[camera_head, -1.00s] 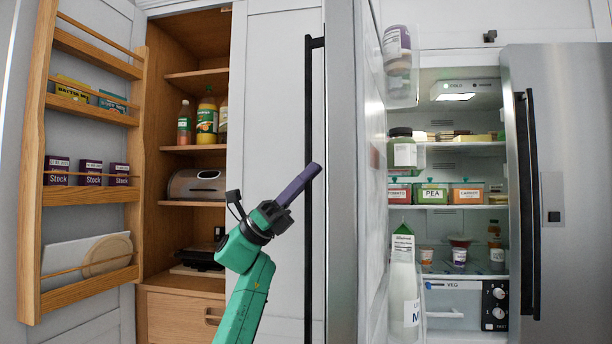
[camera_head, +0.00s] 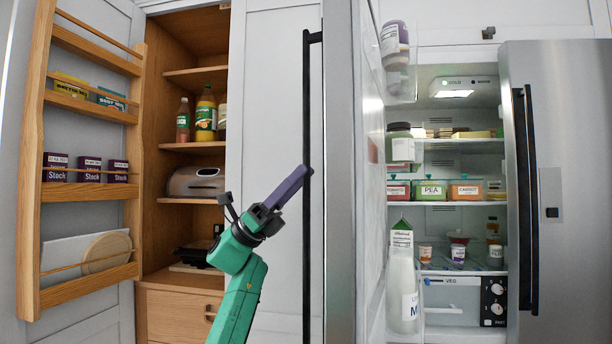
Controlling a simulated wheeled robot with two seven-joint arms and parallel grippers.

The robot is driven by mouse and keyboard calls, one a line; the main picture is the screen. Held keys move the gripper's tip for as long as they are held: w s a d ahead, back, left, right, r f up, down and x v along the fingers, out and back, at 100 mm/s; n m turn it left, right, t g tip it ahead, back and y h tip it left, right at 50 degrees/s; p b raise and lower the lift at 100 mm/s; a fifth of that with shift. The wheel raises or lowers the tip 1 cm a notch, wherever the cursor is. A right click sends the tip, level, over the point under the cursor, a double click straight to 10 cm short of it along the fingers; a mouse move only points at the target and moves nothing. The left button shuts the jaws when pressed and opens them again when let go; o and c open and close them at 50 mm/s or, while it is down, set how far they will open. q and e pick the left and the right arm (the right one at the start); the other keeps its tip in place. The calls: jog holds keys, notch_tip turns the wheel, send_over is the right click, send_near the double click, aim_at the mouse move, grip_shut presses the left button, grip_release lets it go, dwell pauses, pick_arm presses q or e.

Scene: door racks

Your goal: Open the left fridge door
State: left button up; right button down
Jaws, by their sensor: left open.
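The left fridge door (camera_head: 340,190) stands swung open toward me, seen nearly edge-on, with jars and a milk bottle on its inner shelves. Its long black vertical handle (camera_head: 308,250) is on the outer side, left of the door edge. My left gripper (camera_head: 268,188) is open and empty, just left of the handle. The tip of its purple finger overlaps the handle in the picture; I cannot tell whether it touches. My right gripper is not in view.
The right fridge door (camera_head: 575,180) with its black handle is at the right. Between the doors, the fridge inside (camera_head: 450,225) shows stocked shelves. At the left, a wooden pantry (camera_head: 160,270) stands open, its door rack (camera_head: 90,192) swung out with boxes.

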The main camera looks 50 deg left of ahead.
pick_arm(q)
jog(key=b+v, duration=0.3)
jog(key=v, duration=0.9)
jog(key=shift+a, duration=0.15)
jog(key=shift+f, duration=0.1)
